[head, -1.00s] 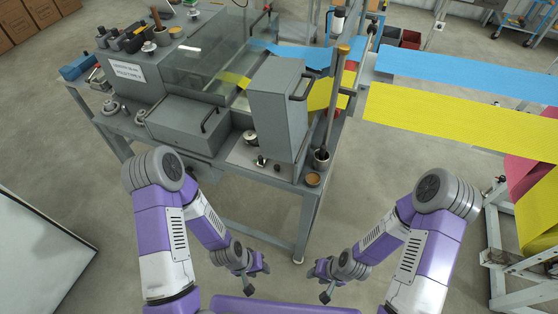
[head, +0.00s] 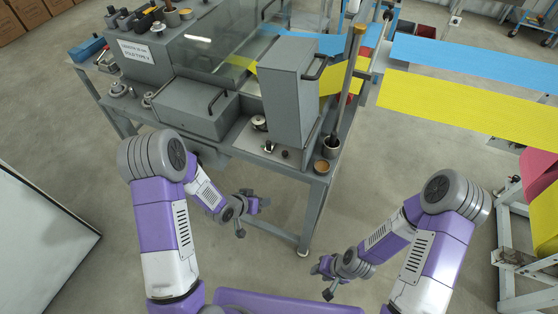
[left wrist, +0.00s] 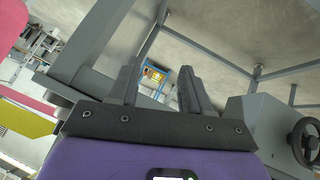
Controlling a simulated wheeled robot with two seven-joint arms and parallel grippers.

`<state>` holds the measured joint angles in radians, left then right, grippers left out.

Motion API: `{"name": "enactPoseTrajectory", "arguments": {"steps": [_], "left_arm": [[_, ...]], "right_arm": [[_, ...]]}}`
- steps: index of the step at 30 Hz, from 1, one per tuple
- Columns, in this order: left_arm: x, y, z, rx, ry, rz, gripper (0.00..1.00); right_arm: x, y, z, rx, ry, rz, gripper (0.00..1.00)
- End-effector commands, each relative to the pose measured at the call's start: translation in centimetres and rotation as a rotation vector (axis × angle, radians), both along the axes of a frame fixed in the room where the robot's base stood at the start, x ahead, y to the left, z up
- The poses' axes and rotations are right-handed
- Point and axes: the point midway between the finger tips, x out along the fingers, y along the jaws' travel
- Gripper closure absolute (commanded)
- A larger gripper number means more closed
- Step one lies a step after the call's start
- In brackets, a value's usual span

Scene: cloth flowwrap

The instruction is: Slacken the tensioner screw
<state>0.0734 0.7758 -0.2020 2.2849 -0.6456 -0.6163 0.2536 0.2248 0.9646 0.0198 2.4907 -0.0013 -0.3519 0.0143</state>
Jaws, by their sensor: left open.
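The grey wrapping machine (head: 200,108) stands on a metal bench ahead. Small black knobs (head: 268,147) sit on its front plate beside the tall grey housing (head: 290,95); I cannot tell whether one is the tensioner screw. My left gripper (head: 262,203) is in front of the bench, below those knobs and apart from them. In the left wrist view its two dark fingers (left wrist: 160,88) are spread with nothing between them. A black handwheel (left wrist: 305,143) shows at the right there. My right gripper (head: 322,280) hangs low over the floor, small and touching nothing; its jaw opening is unclear.
A post with a cup at its foot (head: 332,144) and a small orange-topped pot (head: 321,167) stand at the bench's right corner. Blue cloth (head: 470,65) and yellow cloth (head: 460,105) stretch to the right. The bench leg (head: 312,215) stands right of my left gripper.

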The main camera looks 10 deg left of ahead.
Motion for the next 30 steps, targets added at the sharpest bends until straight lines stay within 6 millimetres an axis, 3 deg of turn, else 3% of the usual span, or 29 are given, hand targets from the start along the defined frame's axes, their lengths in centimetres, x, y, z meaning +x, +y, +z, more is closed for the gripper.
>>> {"name": "enactPoseTrajectory", "arguments": {"steps": [1, 3, 6, 13, 19, 30], "left_arm": [[2.5, 0.3, 1.3, 0.004, -0.109, -0.053, 0.52], [4.8, 0.4, 3.8, 0.005, -0.236, -0.134, 0.52], [6.8, 0.4, 7.1, 0.004, -0.377, -0.253, 0.52], [7.7, 0.3, 11.9, 0.013, -0.542, -0.469, 0.52], [7.7, 0.1, 13.0, 0.02, -0.574, -0.542, 0.52], [10.7, -3.7, 10.8, 0.019, -0.572, -0.547, 0.52]], "right_arm": [[0.0, 0.0, -1.4, 0.0, 0.0, 0.0, 0.62], [0.0, 0.0, -2.3, 0.0, 0.0, 0.0, 0.62], [0.0, 0.0, -3.5, 0.0, 0.0, 0.0, 0.62], [0.0, 0.0, -5.1, 0.0, 0.0, 0.0, 0.62], [0.0, 0.0, -5.6, 0.0, 0.0, 0.0, 0.62], [0.0, 0.0, -7.1, 0.0, 0.0, 0.0, 0.62]]}}
